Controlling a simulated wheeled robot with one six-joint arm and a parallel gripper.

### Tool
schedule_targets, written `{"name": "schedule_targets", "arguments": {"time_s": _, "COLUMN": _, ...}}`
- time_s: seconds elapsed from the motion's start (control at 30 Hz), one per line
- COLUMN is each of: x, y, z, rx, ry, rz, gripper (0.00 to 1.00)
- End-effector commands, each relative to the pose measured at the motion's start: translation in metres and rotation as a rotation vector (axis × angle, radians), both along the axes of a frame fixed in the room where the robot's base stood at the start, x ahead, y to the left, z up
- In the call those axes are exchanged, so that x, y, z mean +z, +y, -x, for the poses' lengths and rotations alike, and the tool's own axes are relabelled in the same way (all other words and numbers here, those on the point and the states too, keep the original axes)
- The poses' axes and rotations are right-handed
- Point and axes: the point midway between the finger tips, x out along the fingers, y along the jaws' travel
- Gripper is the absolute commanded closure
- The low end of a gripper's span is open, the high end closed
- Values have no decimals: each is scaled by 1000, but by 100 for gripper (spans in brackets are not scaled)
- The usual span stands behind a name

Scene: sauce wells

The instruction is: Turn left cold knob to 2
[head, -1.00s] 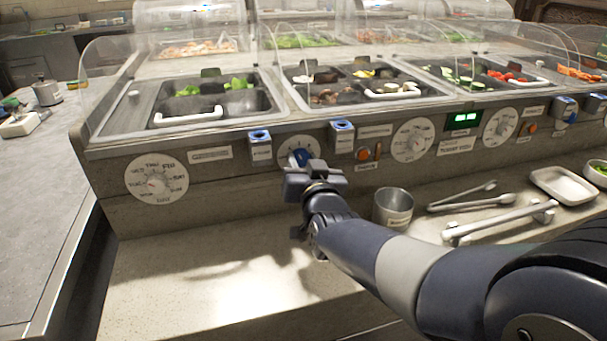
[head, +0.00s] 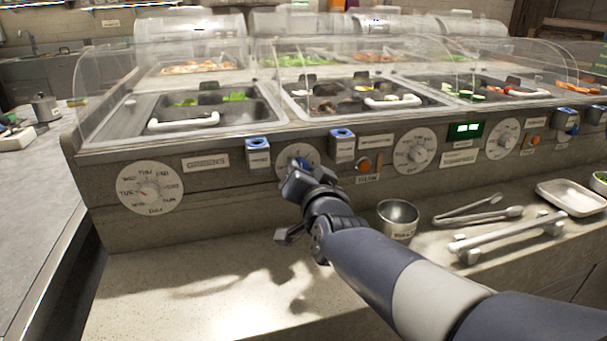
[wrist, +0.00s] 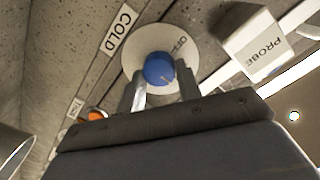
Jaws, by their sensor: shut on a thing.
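The cold knob is a blue knob (head: 301,163) on a round white dial (head: 283,159) in the counter's front panel. My gripper (head: 298,176) is at the dial and hides its lower part in the head view. In the wrist view, the blue knob (wrist: 159,68) sits between the two fingertips of my gripper (wrist: 162,86), which is shut on it. "OFF" shows on the dial (wrist: 133,58) to the right of the knob, and a "COLD" label (wrist: 118,29) is beside the dial. The number the knob points to cannot be read.
Blue-topped boxes flank the dial, left (head: 258,155) and right (head: 342,145); the wrist view shows a "PROBE" box (wrist: 250,45). An orange button (head: 365,164) is to the right. A metal cup (head: 398,219) and tongs (head: 480,212) are on the ledge. The ledge's left part is clear.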

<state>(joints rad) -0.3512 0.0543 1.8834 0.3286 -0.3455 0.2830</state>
Motion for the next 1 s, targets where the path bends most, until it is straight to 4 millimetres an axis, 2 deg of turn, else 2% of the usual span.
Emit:
{"name": "schedule_targets", "arguments": {"time_s": 0.17, "x": 0, "y": 0, "z": 0, "rx": 0, "ry": 1, "rz": 1, "gripper": 90}}
{"name": "schedule_targets", "arguments": {"time_s": 0.2, "x": 0, "y": 0, "z": 0, "rx": 0, "ry": 1, "rz": 1, "gripper": 64}}
{"name": "schedule_targets", "arguments": {"time_s": 0.43, "x": 0, "y": 0, "z": 0, "rx": 1, "ry": 0, "rz": 2, "gripper": 45}}
{"name": "schedule_targets", "arguments": {"time_s": 0.77, "x": 1, "y": -1, "z": 3, "rx": 1, "ry": -1, "rz": 2, "gripper": 45}}
{"name": "schedule_targets", "arguments": {"time_s": 0.87, "x": 2, "y": -3, "z": 12, "rx": 1, "ry": -1, "rz": 3, "gripper": 45}}
{"name": "schedule_targets", "arguments": {"time_s": 1.0, "x": 4, "y": -8, "z": 33, "rx": 1, "ry": -2, "rz": 0, "gripper": 45}}
